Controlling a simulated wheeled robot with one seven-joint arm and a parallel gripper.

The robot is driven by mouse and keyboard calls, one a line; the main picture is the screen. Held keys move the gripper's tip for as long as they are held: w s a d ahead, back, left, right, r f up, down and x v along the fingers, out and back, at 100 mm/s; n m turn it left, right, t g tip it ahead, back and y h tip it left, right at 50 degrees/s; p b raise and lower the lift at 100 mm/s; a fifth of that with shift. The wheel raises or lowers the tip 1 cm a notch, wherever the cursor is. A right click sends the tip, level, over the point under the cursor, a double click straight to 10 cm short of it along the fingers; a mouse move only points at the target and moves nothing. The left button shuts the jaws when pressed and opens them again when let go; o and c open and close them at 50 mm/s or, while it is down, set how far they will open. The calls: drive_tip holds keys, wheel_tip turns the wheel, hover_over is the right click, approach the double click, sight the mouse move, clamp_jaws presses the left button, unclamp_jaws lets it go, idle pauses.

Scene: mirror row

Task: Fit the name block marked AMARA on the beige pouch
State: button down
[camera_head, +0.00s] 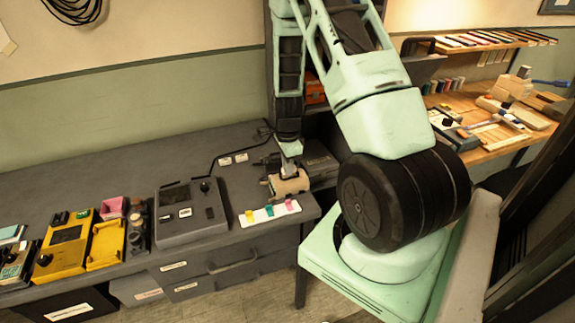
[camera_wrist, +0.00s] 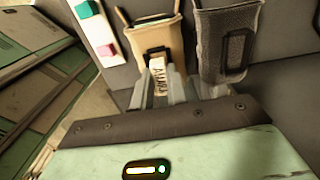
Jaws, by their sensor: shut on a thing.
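The beige pouch (camera_wrist: 172,38) lies in the upper middle of the wrist view, with a dark frame (camera_wrist: 148,54) on its front. It also shows in the head view (camera_head: 291,186), directly below my gripper (camera_head: 288,172). In the wrist view my gripper (camera_wrist: 161,92) is shut on the pale name block (camera_wrist: 158,74), whose dark lettering appears to read AMARA. The block's far end overlaps the lower part of the frame; I cannot tell whether it is inside it or just above. In the head view my gripper hides the block.
A dark grey pouch (camera_wrist: 213,47) with its own frame stands close to the right. A white strip (camera_head: 256,219) with yellow, green and pink blocks lies near the bench's front edge. A grey console (camera_head: 190,213) and a yellow device (camera_head: 64,244) stand to the left.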

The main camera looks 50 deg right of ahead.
drive_tip(key=shift+f+b, duration=0.3)
drive_tip(key=shift+f, duration=0.1)
drive_tip(key=c, duration=1.3)
unclamp_jaws()
wheel_tip(320, 180, up, 17)
drive_tip(key=shift+r+b, duration=0.2)
drive_tip(key=shift+b, duration=0.25)
